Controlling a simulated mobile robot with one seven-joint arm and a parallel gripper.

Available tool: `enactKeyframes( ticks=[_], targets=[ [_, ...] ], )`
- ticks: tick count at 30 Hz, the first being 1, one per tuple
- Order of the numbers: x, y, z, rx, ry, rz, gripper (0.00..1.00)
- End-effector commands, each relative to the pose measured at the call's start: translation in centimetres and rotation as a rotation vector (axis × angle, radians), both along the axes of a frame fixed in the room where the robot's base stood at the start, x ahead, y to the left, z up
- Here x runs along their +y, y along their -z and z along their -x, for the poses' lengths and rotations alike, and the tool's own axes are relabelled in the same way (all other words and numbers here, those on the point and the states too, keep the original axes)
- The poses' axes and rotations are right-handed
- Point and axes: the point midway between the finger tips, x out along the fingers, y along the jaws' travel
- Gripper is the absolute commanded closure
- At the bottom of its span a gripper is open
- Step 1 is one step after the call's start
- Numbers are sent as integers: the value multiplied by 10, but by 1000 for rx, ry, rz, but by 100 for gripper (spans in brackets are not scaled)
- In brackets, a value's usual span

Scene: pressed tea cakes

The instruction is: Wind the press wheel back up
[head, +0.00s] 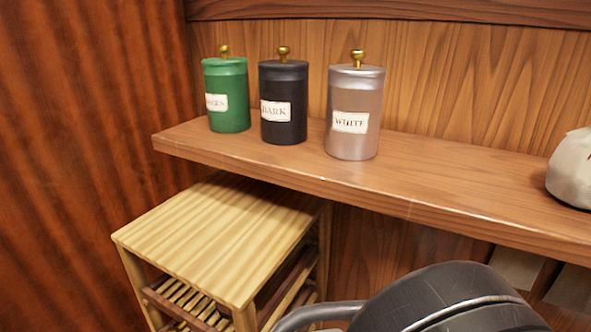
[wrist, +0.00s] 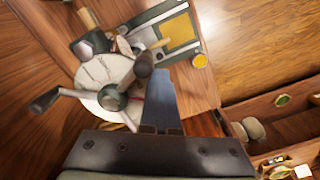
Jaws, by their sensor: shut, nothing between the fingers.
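The press wheel (wrist: 113,98) shows in the wrist view left of my gripper, with a metal hub and spokes ending in dark knobs. One knob stands out to the left and another sits at the upper right, close to my fingertips. A pale round disc with lettering (wrist: 98,72) lies behind the wheel. My gripper (wrist: 161,76) is shut and empty, its blue-grey fingers together and pointing up the picture beside the wheel. I cannot tell whether the fingers touch a knob or spoke. The head view shows neither the wheel nor my fingers.
In the head view, green (head: 228,105), dark (head: 284,125) and silver (head: 352,95) canisters stand on a wooden shelf (head: 440,185). A slatted wooden stand (head: 215,235) is below. A pale bundle (head: 572,170) sits at right. The wrist view shows a green-framed device with a yellow panel (wrist: 178,32).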

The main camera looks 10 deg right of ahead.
Motion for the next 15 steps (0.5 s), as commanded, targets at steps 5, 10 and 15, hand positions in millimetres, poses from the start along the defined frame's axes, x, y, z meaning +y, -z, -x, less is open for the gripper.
enactKeyframes(
  ticks=[5, 10, 15],
  targets=[
    [-17, 2, 4, -5, 3, 3, 100],
    [-24, 1, 7, -3, 1, 4, 100],
    [-25, 0, 7, -2, -1, 5, 100]
  ],
)
